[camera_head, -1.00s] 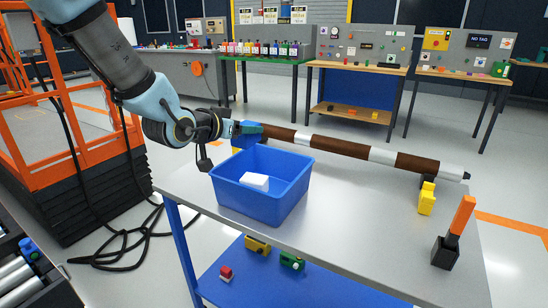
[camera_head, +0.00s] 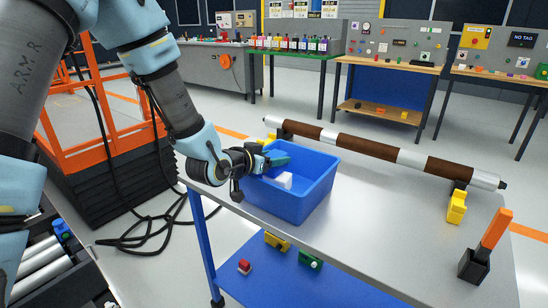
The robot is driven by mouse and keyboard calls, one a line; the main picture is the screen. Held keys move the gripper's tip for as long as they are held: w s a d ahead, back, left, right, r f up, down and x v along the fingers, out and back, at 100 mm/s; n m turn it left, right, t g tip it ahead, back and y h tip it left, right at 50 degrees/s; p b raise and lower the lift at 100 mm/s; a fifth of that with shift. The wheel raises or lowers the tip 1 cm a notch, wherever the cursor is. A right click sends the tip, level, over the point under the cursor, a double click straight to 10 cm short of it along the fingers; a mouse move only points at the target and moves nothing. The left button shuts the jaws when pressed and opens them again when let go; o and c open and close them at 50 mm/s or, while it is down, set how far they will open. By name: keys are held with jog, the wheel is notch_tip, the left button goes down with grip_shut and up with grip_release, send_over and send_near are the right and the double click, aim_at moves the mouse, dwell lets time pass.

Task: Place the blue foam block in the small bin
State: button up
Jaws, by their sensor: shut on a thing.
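The open blue bin (camera_head: 312,204) stands on the grey table top, near its left end. My gripper (camera_head: 280,161) is at the bin's left side, with its teal fingers over the opening. It is shut on the blue foam block, which is hard to tell from the bin's blue walls. I cannot tell whether the block touches the bin.
A long brown and silver tube (camera_head: 366,148) lies behind the bin on yellow supports (camera_head: 457,206). An orange-handled tool stands in a black holder (camera_head: 474,266) at right. The table's middle (camera_head: 385,220) is clear. An orange lift frame (camera_head: 95,150) stands at left.

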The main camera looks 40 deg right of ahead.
jog(key=shift+f, duration=0.2)
jog(key=o, duration=1)
jog(key=shift+r, duration=0.1)
jog(key=shift+o, duration=0.2)
jog(key=shift+a+r, duration=0.15)
jog(key=shift+r, duration=0.05)
jog(key=b+v, duration=0.3)
jog(key=v, duration=0.6)
jog(key=shift+s+a, duration=0.1)
jog(key=shift+a, duration=0.25)
jog(key=shift+b+v, duration=1.05)
jog(key=shift+b, duration=0.75)
jog(key=shift+r, duration=0.15)
